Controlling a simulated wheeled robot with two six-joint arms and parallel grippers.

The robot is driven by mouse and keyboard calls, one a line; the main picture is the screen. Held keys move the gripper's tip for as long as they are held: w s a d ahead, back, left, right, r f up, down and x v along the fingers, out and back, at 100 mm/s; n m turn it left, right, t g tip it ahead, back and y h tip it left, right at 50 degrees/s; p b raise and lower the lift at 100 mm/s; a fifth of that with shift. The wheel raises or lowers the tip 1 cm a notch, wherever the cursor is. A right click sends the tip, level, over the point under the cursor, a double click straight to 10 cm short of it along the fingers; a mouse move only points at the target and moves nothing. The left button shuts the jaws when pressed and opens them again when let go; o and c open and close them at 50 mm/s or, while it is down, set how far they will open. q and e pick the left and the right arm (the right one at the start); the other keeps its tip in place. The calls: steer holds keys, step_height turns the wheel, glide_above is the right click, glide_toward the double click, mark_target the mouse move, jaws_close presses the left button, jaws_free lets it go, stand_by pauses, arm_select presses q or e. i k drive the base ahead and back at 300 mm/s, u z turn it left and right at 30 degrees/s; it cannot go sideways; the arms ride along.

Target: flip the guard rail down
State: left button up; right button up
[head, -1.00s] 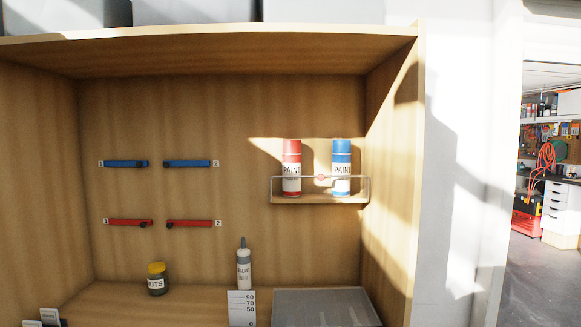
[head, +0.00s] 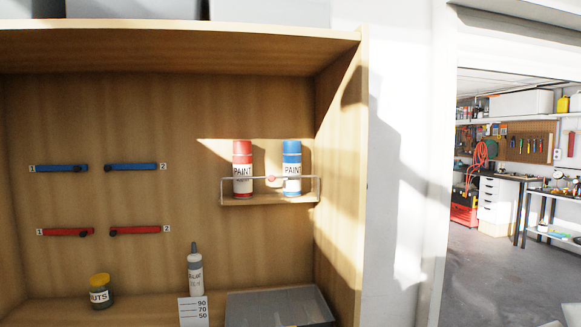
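The guard rail (head: 296,178) is a thin grey wire frame with a small red knob (head: 271,178) at its middle. It stands upright across the front of a small wooden shelf (head: 262,199) on the cabinet's back panel. Behind it on the shelf stand a red paint can (head: 243,160) and a blue paint can (head: 291,158). The rail crosses in front of both cans. Neither of my grippers shows in the head view.
Blue bars (head: 62,168) and red bars (head: 70,232) are mounted on the back panel at left. Below stand a nuts jar (head: 99,292), a sealant bottle (head: 195,272), a marked scale card (head: 193,310) and a grey tray (head: 312,303). The cabinet's right side wall (head: 340,200) stands beside the shelf.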

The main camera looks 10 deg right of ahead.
mark_target(271, 178)
steer(key=k, duration=0.65)
steer(key=u, duration=0.75)
steer(key=i, duration=1.25)
steer(key=z, duration=0.55)
